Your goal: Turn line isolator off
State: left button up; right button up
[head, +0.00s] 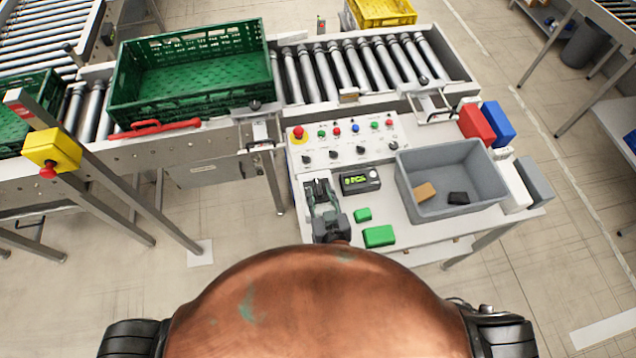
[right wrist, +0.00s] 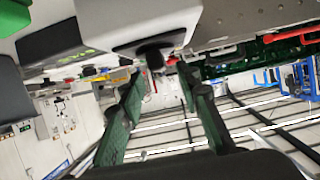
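My right gripper (head: 320,188) is over the left part of the white table, pointing towards the button panel (head: 345,140). In the right wrist view its two green-padded fingers (right wrist: 160,85) stand apart with nothing between them. Just beyond the fingertips, in that view, is a pale housing (right wrist: 150,22) with a black knob (right wrist: 152,54); I cannot tell whether the fingers touch it. No label shows, so I cannot be sure that it is the line isolator. The panel carries coloured buttons and a row of black knobs. My left gripper is out of view.
A small display unit (head: 360,180) and green blocks (head: 379,236) lie right of the gripper. A grey bin (head: 455,165) stands further right. A green crate (head: 190,112) sits on the rollers behind. A yellow box (head: 53,149) with a red button is at the left.

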aim_at(318, 185)
jog(key=shift+x, duration=2.35)
grip_shut()
